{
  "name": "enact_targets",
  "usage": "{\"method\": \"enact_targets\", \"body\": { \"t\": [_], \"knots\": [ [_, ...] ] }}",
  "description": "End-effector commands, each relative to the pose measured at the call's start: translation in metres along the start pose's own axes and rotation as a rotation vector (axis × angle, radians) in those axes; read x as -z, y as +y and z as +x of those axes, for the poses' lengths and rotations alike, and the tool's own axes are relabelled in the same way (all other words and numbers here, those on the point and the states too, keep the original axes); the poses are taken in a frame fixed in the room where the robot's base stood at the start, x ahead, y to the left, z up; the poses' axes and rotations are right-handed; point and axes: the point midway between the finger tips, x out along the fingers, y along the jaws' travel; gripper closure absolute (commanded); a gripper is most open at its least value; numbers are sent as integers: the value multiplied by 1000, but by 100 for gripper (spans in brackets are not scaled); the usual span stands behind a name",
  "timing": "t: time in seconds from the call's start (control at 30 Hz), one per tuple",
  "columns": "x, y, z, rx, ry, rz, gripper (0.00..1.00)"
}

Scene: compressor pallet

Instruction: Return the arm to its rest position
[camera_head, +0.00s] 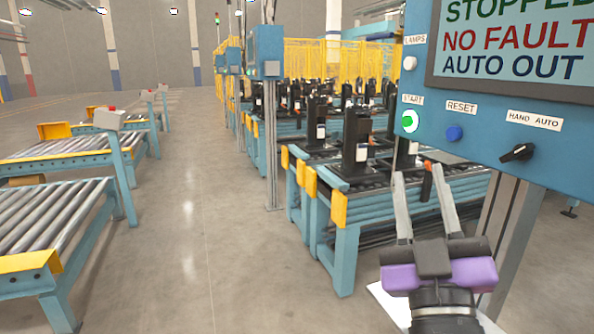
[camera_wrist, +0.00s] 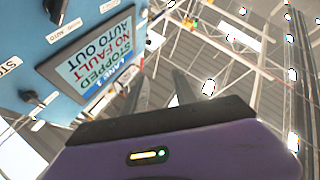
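My gripper (camera_head: 418,174) has a purple and black body and two grey fingers pointing up. The fingers stand apart with nothing seen between them. It is in the lower right of the head view, in front of and below the blue control panel (camera_head: 575,165). In the wrist view my gripper's fingers (camera_wrist: 158,88) are also spread, with roof beams behind them and the panel's screen (camera_wrist: 98,58) at upper left.
The panel has a lit green start button (camera_head: 409,121), a blue reset button (camera_head: 454,133), a white lamps button (camera_head: 409,63) and a black hand/auto switch (camera_head: 517,153). A conveyor (camera_head: 345,245) with black compressors stands behind. Roller conveyors (camera_head: 50,225) stand left. The floor (camera_head: 190,230) between is clear.

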Motion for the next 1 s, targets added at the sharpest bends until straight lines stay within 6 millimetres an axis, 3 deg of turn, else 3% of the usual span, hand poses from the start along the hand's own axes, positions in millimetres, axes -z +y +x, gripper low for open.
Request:
{"method": "enact_targets", "body": {
  "t": [0.03,0.2,0.4,0.67,1.0],
  "knots": [
    [-14,-8,-19,39,-11,12,66],
    [-45,-27,-79,146,-36,82,66],
    [-73,-35,-154,237,-99,177,66],
    [-97,-26,-250,296,-230,304,66],
    [-112,2,-372,298,-486,426,66]
  ]
}}
